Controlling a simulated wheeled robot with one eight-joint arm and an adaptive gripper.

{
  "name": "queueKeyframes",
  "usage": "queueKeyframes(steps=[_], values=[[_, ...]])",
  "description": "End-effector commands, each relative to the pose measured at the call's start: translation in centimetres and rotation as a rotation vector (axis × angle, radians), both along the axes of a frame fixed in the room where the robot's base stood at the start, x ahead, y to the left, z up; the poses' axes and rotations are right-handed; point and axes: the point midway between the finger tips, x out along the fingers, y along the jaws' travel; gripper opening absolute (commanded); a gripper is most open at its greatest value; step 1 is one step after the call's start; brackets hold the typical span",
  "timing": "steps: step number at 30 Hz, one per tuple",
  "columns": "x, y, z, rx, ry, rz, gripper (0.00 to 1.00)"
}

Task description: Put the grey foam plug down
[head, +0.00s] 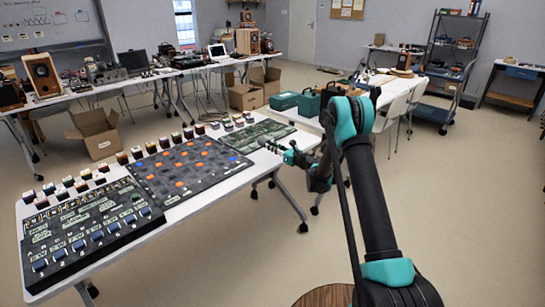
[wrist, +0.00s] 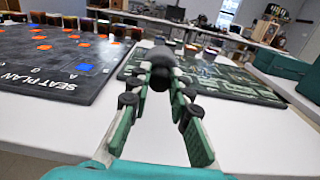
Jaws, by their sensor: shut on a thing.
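My gripper (wrist: 161,78) is shut on the grey foam plug (wrist: 160,57), a small dark rounded piece between its fingertips in the wrist view. In the head view my gripper (head: 273,147) is over the right end of the white table (head: 225,188), close to the green board; the plug is too small to make out there. I cannot tell how high the plug is above the table.
A dark board marked SEAT PLAN (wrist: 60,72) with orange and blue pieces lies left of my gripper. A green board (head: 232,138) lies beyond it. Another dark board (head: 85,228) and rows of small jars share the table. The near table strip is bare.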

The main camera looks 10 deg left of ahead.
Motion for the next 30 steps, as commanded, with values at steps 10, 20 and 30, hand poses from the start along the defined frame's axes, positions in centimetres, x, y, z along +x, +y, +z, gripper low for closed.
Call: queueKeyframes(steps=[10, 20, 30], values=[[0.0, 0.0, -3.0, 0.000, 0.000, 0.000, 0.00], [0.0, 0.0, -5.0, 0.000, 0.000, 0.000, 0.00], [0.0, 0.0, -5.2, 0.000, 0.000, 0.000, 0.36]])
